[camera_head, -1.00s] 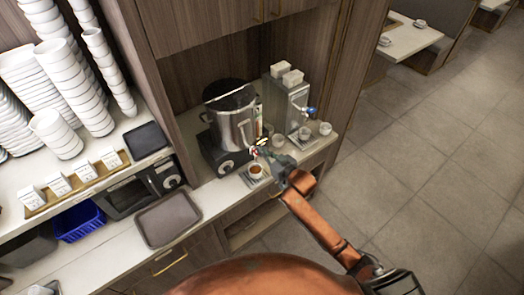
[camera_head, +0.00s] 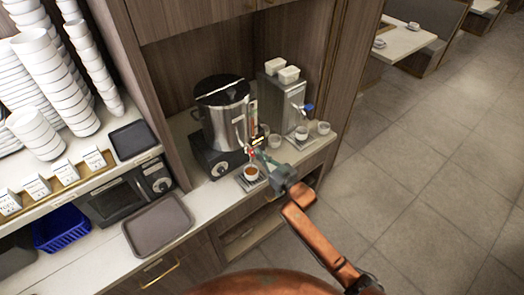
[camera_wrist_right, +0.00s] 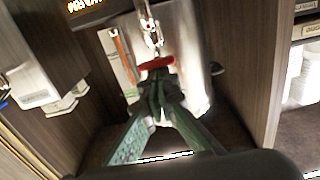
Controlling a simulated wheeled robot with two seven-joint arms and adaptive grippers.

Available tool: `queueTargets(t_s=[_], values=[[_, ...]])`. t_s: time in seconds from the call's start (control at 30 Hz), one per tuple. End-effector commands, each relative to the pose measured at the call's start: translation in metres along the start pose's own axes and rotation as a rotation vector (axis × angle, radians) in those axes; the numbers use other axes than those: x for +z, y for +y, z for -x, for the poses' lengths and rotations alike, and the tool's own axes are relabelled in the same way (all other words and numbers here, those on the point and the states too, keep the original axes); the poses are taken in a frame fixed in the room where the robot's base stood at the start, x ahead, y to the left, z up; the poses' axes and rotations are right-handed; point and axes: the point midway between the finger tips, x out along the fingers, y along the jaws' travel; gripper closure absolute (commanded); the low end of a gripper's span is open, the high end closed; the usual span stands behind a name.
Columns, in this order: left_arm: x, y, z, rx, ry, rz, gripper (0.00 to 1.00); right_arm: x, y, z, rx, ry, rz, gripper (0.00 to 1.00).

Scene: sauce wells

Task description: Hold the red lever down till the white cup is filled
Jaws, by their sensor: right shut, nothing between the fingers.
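The white cup (camera_head: 251,173) stands upright on the drip tray in front of the steel urn (camera_head: 228,116), with brown liquid inside. Its exact level is hard to read. The red lever (camera_wrist_right: 157,63) sits on the urn's tap in the right wrist view; it is tiny and partly hidden by my gripper in the head view. My right gripper (camera_wrist_right: 160,82) is shut and empty, its fingertips right at the lever and seemingly touching it. It also shows at the tap in the head view (camera_head: 262,156). My left gripper is out of view.
A second dispenser (camera_head: 285,105) with a blue-handled tap stands right of the urn, with several white cups near it. A brown tray (camera_head: 157,222) lies on the counter at left. Stacked white bowls (camera_head: 45,75) fill the shelf. The floor at right is clear.

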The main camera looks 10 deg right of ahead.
Motion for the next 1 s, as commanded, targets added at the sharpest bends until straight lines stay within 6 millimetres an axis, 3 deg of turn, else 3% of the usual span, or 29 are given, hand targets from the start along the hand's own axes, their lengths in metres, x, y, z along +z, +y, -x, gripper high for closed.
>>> queueTargets(t_s=[1.0], values=[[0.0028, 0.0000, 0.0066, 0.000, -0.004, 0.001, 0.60, -0.0047, 0.0012, 0.0020, 0.003, -0.004, -0.001, 1.00]])
